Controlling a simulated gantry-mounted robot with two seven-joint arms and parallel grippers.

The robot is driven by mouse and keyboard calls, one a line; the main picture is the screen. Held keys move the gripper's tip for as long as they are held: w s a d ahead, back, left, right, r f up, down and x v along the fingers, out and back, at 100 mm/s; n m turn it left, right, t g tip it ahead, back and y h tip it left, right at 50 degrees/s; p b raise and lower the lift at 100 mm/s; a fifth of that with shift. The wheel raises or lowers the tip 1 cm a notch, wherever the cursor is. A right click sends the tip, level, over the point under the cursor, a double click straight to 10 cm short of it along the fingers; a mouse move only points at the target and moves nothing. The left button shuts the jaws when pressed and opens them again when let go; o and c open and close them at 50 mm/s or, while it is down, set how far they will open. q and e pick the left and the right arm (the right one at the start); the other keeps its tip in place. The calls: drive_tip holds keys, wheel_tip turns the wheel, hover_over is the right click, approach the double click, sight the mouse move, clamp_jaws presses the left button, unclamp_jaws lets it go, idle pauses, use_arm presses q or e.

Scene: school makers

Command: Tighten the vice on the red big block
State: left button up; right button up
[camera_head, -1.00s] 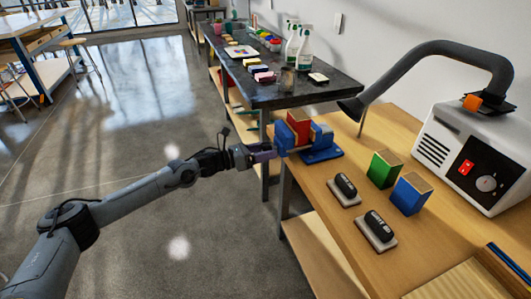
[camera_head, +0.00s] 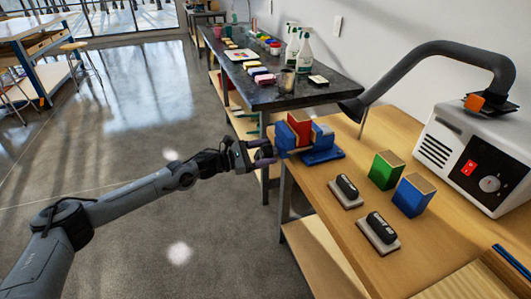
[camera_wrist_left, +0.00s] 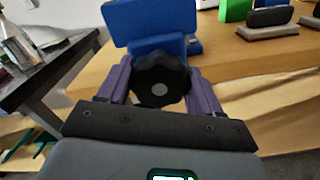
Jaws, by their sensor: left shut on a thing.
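The blue vice (camera_head: 322,157) stands at the left end of the wooden bench. The red big block (camera_head: 299,125) sits upright between its two blue jaws; whether both jaws press on it is too small to tell. My left gripper (camera_head: 265,153) is at the vice's left end. In the left wrist view its purple fingers are on both sides of the round black vice knob (camera_wrist_left: 160,82), shut on it. A blue vice jaw (camera_wrist_left: 150,20) stands behind the knob there and hides the red block. My right gripper is not in view.
A green block (camera_head: 386,170) and a blue block (camera_head: 412,194) stand right of the vice. Two dark erasers (camera_head: 346,187) (camera_head: 381,229) lie on pale pads nearer. A white machine with a thick black hose (camera_head: 440,48) fills the right. A dark table (camera_head: 270,97) stands behind.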

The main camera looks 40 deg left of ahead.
use_arm(q)
drive_tip(key=shift+r, duration=0.5)
drive_tip(key=o, duration=0.8)
drive_tip(key=shift+s, duration=0.1)
drive_tip(key=shift+o, duration=1.2)
drive_tip(key=shift+s+a+f, duration=0.15)
drive_tip(key=shift+f, duration=0.15)
drive_tip(key=shift+s+a, duration=0.1)
drive_tip(key=shift+s, duration=0.1)
drive_tip(key=p+v, duration=0.3)
drive_tip(key=v, duration=0.7)
drive_tip(key=shift+s, duration=0.15)
drive_tip(key=shift+a+f, duration=0.1)
drive_tip(key=shift+a, duration=0.05)
